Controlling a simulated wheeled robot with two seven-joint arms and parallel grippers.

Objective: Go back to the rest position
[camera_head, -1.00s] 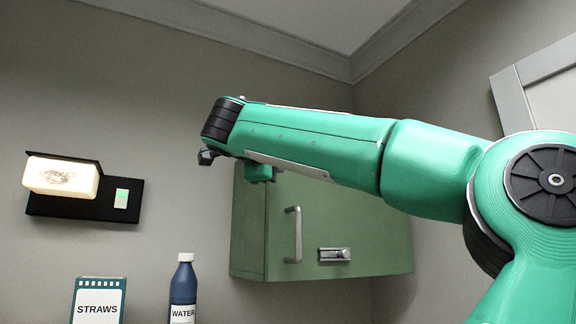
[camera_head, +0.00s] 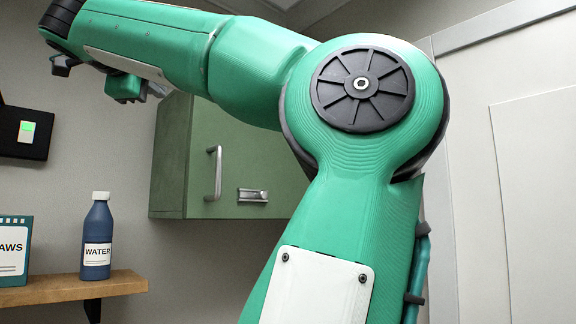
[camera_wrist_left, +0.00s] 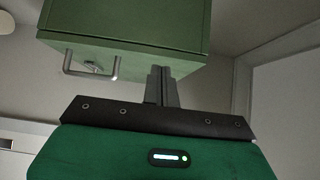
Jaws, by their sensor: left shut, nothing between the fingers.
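My left arm rises from the bottom of the head view and bends over toward the upper left. My left gripper (camera_wrist_left: 161,75) is shut and empty in the left wrist view, its fingers pointing up beside the lower edge of the green cabinet (camera_wrist_left: 130,25). In the head view only a small part of the gripper (camera_head: 157,90) shows under the forearm. The green cabinet (camera_head: 250,165) hangs on the wall, closed, partly hidden by the arm. I cannot tell whether the fingers touch it. My right gripper is in neither view.
The cabinet has a bar handle (camera_head: 214,173) and a latch (camera_head: 252,195). A blue water bottle (camera_head: 97,240) and a straws box (camera_head: 14,250) stand on a wooden shelf (camera_head: 75,287). A dark panel (camera_head: 25,135) is at the left. A pale door (camera_head: 540,190) is at the right.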

